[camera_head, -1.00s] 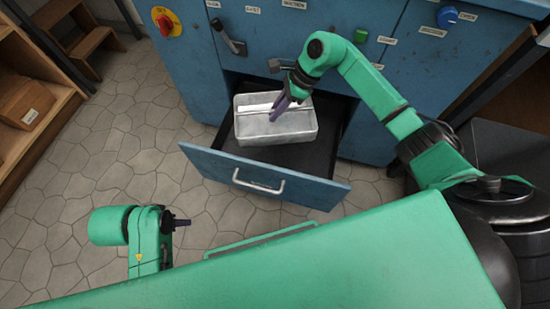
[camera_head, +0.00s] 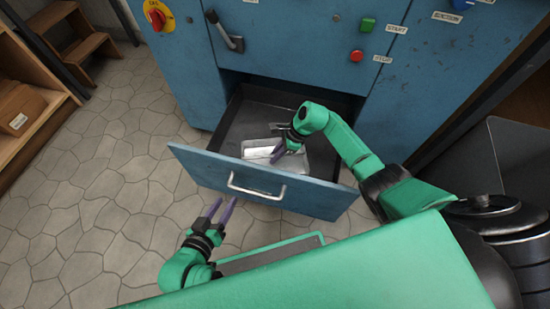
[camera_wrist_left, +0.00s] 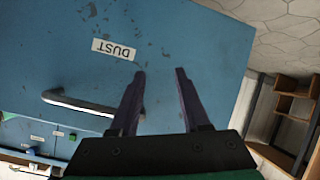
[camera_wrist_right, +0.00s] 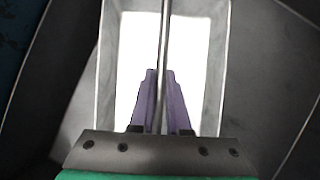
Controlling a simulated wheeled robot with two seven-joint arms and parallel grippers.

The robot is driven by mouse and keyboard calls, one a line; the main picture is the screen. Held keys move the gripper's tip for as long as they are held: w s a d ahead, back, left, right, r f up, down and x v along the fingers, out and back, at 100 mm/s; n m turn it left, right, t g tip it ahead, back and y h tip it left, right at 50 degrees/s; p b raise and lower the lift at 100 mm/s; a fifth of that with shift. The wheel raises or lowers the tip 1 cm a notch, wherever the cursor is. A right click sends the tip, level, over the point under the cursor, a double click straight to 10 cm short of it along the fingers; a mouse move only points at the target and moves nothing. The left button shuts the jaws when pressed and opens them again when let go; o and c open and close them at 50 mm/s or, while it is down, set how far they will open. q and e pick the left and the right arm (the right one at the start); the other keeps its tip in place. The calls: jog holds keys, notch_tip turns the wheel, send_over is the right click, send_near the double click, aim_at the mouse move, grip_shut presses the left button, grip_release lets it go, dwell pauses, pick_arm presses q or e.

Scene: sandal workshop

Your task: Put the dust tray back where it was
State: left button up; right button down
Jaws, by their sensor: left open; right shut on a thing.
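The dust tray (camera_head: 256,152) is a grey metal box inside the open drawer, close behind the drawer front. It looks low in the drawer; whether it touches the floor I cannot tell. My right gripper (camera_head: 277,155) reaches down into it. In the right wrist view, my right gripper (camera_wrist_right: 160,78) is shut on the thin bar across the middle of the tray (camera_wrist_right: 221,60). My left gripper (camera_head: 222,204) is open and empty, in front of the drawer. In the left wrist view, its fingers (camera_wrist_left: 159,75) point at the blue drawer front (camera_wrist_left: 180,40) labelled DUST.
The drawer (camera_head: 315,197) stands pulled out of the blue machine (camera_head: 300,50), with a metal handle (camera_head: 257,190) on its front. Bare black drawer floor lies behind the tray. A wooden shelf (camera_head: 30,80) stands left. The stone floor (camera_head: 95,190) between is clear.

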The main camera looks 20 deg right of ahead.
jog(key=shift+f, duration=0.3)
jog(key=c, duration=0.9)
grip_release()
pick_arm(q)
jog(key=shift+f, duration=0.15)
pick_arm(e)
jog(key=shift+r, duration=0.3)
jog(key=p+v, duration=0.2)
jog(key=v, duration=0.3)
jog(key=shift+w, duration=0.1)
jog(key=p+v, duration=0.2)
jog(key=v, duration=0.4)
jog(key=shift+d+r, duration=0.15)
jog(key=shift+d, duration=0.05)
pick_arm(q)
jog(key=a+r+m+g+y, duration=0.1)
jog(key=a+r+g+y, duration=0.1)
jog(key=a+r+g, duration=0.1)
jog(key=shift+s+a+g, duration=0.25)
jog(key=shift+a+g, duration=0.35)
jog(key=shift+a, duration=0.65)
pick_arm(e)
jog(key=shift+d+r, duration=0.1)
jog(key=shift+r, duration=0.05)
